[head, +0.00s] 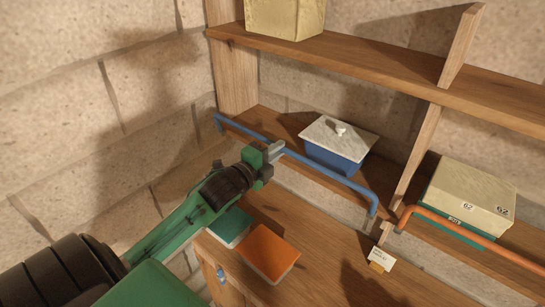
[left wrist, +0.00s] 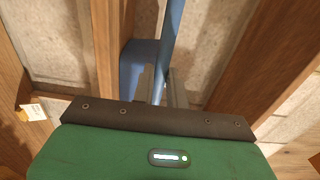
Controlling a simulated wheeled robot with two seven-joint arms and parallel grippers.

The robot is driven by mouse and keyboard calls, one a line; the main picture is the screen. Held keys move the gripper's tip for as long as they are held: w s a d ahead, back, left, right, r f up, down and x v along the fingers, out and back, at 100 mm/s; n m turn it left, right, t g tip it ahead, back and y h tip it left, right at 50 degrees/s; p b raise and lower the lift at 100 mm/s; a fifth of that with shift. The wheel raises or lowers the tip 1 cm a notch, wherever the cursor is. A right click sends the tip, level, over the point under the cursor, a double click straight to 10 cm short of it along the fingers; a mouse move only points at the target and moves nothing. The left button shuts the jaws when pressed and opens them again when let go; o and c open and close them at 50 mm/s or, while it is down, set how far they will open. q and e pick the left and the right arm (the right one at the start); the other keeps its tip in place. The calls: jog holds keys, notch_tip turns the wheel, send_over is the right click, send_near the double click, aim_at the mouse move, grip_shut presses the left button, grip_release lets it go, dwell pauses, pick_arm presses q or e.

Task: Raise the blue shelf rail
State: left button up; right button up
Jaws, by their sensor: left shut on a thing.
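The blue shelf rail (head: 328,176) runs along the front of the lower left shelf bay in the head view, its ends bent toward the shelf at left and right. My left gripper (head: 275,152) is shut on the rail, left of its middle. In the left wrist view the blue rail (left wrist: 171,40) runs up from the gripper's jaws (left wrist: 165,92), whose fingertips are partly hidden by the gripper body. My right gripper is in neither view.
Behind the rail stands a blue box (head: 335,158) with a pale lid. An orange rail (head: 470,237) fronts the right bay, with a cream box (head: 470,195) behind. Below lie a green book (head: 231,227), an orange book (head: 268,253) and a small tag (head: 381,259).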

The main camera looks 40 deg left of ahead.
pick_arm(q)
jog(key=shift+o, duration=0.3)
jog(key=shift+w+r, duration=0.55)
jog(key=shift+r, duration=0.15)
jog(key=shift+o, duration=1.3)
jog(key=shift+w+r, duration=0.25)
jog(key=shift+w, duration=0.35)
jog(key=shift+o, duration=0.5)
jog(key=shift+w+r, duration=0.2)
jog(key=shift+w, duration=0.25)
jog(key=shift+w+f, duration=0.1)
jog(key=shift+w, duration=0.3)
jog(key=o, duration=0.5)
jog(key=shift+w+f, duration=0.1)
jog(key=shift+o, duration=0.2)
jog(key=shift+d, duration=0.15)
jog(key=shift+f, duration=0.1)
